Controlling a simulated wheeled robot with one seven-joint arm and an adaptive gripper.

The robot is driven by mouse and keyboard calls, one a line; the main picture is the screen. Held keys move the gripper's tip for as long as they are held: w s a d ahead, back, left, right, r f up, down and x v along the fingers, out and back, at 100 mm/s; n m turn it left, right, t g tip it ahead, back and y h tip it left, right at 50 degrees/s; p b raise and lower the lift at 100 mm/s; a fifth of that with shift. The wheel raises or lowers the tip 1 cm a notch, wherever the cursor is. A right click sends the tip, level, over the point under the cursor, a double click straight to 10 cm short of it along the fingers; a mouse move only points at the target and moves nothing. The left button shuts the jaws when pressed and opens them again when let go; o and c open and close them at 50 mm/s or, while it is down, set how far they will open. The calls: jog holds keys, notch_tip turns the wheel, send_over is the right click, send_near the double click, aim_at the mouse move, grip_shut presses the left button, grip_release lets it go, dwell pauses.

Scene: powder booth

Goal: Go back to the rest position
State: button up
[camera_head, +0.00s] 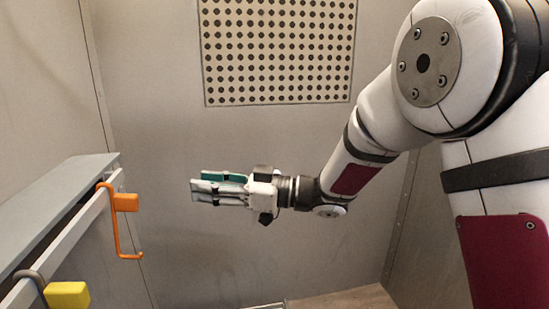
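My gripper (197,183) is held out in mid-air at the middle of the view, in front of the back wall, with its fingers pointing left. Its two grey fingers, with teal on them, appear parted, the far one a little above the near one. I see nothing held between them. My arm reaches in from the right edge, bent at a large joint at the upper right.
At the left, a rail (62,247) beside a grey ledge (60,200) carries an orange hook (124,202) and a yellow-blocked hook (67,294). A perforated panel (278,50) is on the back wall. Free space surrounds my gripper.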

jog(key=w+d+r+m+t+h, duration=0.4)
jog(key=w+d+m+t+h, duration=0.35)
jog(key=d+t, duration=0.35)
jog(key=s+d+m+h, duration=0.25)
jog(key=d+h, duration=0.25)
jog(key=d, duration=0.4)
jog(key=s+d+m+h, duration=0.25)
jog(key=d+h, duration=0.25)
jog(key=d, duration=0.3)
jog(key=s+d+f+m+g+h, duration=0.1)
jog(key=s+d+f+m+g, duration=0.15)
jog(key=s, duration=0.65)
jog(key=s+d+f+m+g+h, duration=0.1)
jog(key=s+d+f+g, duration=0.2)
jog(key=s, duration=0.5)
jog(key=s+d+f+m+g+h, duration=0.1)
jog(key=s+d+f+m+g, duration=0.15)
jog(key=s, duration=0.65)
jog(key=s+a+f+g+y, duration=0.2)
jog(key=s+g, duration=0.2)
jog(key=s, duration=0.9)
notch_tip(320, 180, up, 35)
jog(key=t+p, duration=0.4)
jog(key=p, duration=2.9)
jog(key=shift+w+d, duration=0.2)
jog(key=shift+f, duration=0.1)
